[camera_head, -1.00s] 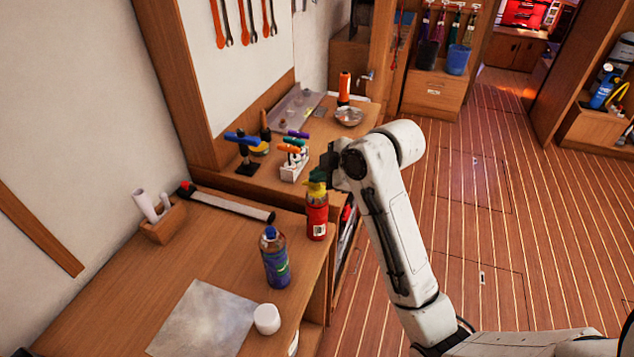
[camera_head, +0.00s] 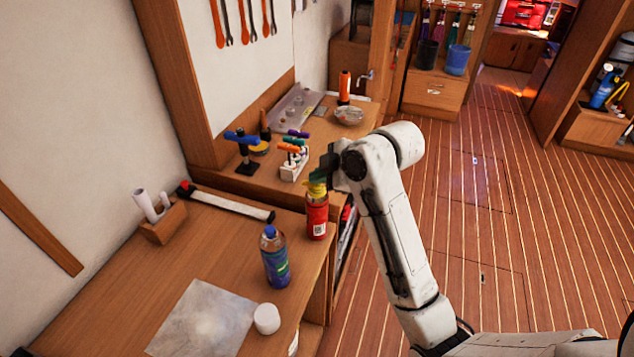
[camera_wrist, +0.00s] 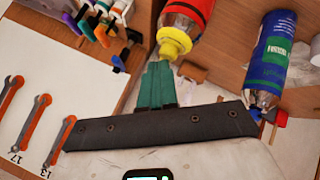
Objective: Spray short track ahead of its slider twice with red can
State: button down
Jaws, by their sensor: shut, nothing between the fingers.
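The red can (camera_head: 317,218) with a yellow top stands upright on the bench near its right edge. It also shows in the wrist view (camera_wrist: 192,14), its yellow top pointing toward my gripper. My gripper (camera_head: 317,178) is just above the can's top. Its green fingers (camera_wrist: 158,68) are shut and empty, their tips close to the yellow top; I cannot tell whether they touch it.
A blue bottle (camera_head: 274,258) stands left of the can, with a white jar (camera_head: 267,319) and grey sheet (camera_head: 203,322) in front. A rack of coloured-handled tools (camera_head: 293,162) stands behind. Wrenches (camera_wrist: 60,140) hang on the wall board. The bench's left middle is clear.

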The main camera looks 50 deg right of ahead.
aim_at(320, 190)
jog(key=shift+f, duration=0.25)
jog(key=shift+r, duration=0.1)
jog(key=shift+r+p, duration=0.3)
jog(key=shift+p, duration=0.15)
notch_tip(320, 190, up, 4)
jog(key=p, duration=0.4)
jog(key=shift+r, duration=0.2)
jog(key=shift+r+p, duration=0.3)
jog(key=shift+r, duration=0.55)
jog(key=shift+f, duration=0.1)
